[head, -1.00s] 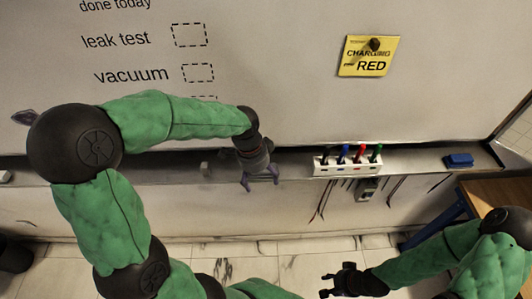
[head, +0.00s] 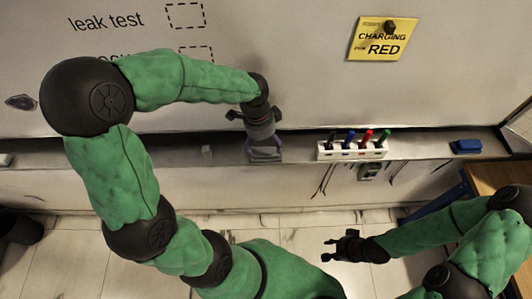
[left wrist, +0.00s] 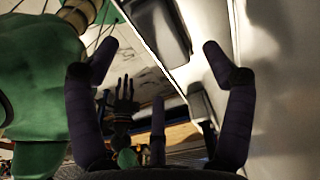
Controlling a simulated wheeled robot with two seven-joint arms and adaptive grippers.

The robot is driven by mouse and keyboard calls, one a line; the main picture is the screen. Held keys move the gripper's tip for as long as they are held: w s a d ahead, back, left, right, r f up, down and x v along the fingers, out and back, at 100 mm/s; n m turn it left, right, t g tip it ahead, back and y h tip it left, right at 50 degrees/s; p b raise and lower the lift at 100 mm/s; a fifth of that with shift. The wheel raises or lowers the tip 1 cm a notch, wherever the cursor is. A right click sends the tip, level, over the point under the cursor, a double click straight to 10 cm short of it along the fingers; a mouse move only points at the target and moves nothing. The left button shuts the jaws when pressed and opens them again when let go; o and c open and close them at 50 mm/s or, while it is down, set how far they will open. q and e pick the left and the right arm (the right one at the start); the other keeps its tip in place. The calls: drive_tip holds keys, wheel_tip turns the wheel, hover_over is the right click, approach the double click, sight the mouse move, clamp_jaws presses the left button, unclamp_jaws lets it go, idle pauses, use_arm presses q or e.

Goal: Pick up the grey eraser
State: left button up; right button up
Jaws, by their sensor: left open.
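My left gripper (head: 264,155) is open, with its fingers at the ledge under the whiteboard. I cannot tell whether this is the same block. My right gripper (head: 329,249) looks open and empty, low in front of the wall.
A white holder (head: 352,151) with several markers stands on the ledge (head: 420,145) right of my left gripper. A blue eraser (head: 466,146) lies further right. A yellow note (head: 382,39) is on the whiteboard (head: 300,60). A table (head: 495,180) is at the right edge.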

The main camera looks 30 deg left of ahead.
sight(266, 153)
use_arm(q)
drive_tip(key=shift+d+f, duration=0.15)
drive_tip(key=shift+f, duration=1.05)
drive_tip(key=shift+d+f, duration=0.1)
drive_tip(key=shift+f, duration=1.05)
drive_tip(key=c, duration=1.3)
